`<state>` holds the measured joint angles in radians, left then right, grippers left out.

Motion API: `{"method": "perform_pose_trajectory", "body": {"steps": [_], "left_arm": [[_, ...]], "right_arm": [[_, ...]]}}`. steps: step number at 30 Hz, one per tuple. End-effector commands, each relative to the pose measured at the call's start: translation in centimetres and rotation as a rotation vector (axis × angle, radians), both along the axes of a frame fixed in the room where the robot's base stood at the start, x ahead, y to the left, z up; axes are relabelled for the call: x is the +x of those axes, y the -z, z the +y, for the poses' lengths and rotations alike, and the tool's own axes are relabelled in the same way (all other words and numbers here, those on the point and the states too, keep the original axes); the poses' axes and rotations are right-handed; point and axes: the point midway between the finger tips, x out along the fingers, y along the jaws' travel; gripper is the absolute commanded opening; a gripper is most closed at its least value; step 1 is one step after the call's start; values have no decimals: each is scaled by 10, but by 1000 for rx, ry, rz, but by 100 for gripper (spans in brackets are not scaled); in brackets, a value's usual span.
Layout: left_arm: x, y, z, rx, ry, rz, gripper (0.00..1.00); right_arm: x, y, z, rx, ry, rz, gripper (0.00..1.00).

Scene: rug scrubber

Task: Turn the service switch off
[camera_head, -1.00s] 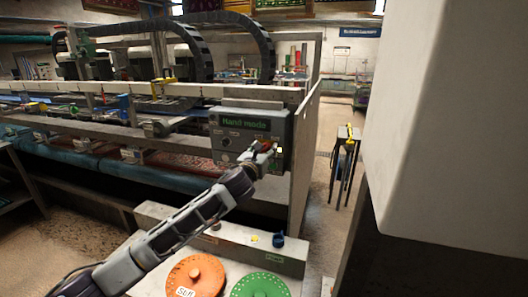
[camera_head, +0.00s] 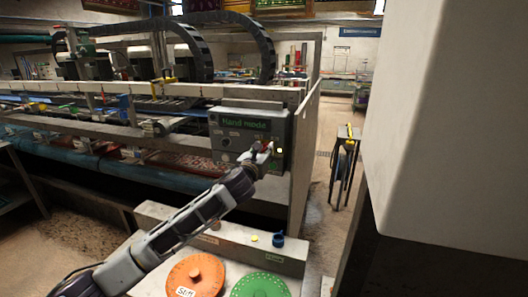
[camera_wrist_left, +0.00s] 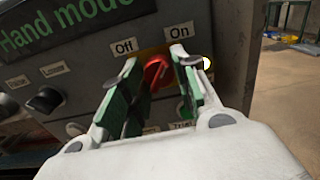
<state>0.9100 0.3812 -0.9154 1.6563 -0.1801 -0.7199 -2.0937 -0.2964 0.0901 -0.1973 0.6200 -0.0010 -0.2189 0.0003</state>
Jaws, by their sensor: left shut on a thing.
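The service switch is a red knob (camera_wrist_left: 155,72) on a yellow plate, seen in the left wrist view. The Off label (camera_wrist_left: 124,47) is at its upper left and the On label (camera_wrist_left: 180,31) at its upper right. The knob's ridge seems to lean toward On, but the fingers partly cover it. My left gripper (camera_wrist_left: 158,90) has its green-padded fingers on both sides of the knob, shut on it. In the head view my left gripper (camera_head: 262,156) is at the grey control panel (camera_head: 226,143) and hides the knob. My right gripper is not in view.
The panel's display (camera_head: 245,122) reads "Hand mode". A small dark knob (camera_wrist_left: 45,100) is left of the switch.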

Motion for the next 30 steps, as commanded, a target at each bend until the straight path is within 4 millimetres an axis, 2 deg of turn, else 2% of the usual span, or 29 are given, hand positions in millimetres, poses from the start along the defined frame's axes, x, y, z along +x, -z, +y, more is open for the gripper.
{"method": "perform_pose_trajectory", "body": {"steps": [8,18,30], "left_arm": [[0,-1,-1,-109,1,37,6],[0,0,-1,-344,-1,115,6],[0,0,-1,-673,-2,222,6]], "right_arm": [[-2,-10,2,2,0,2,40],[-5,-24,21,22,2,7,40],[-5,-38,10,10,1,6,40]]}}
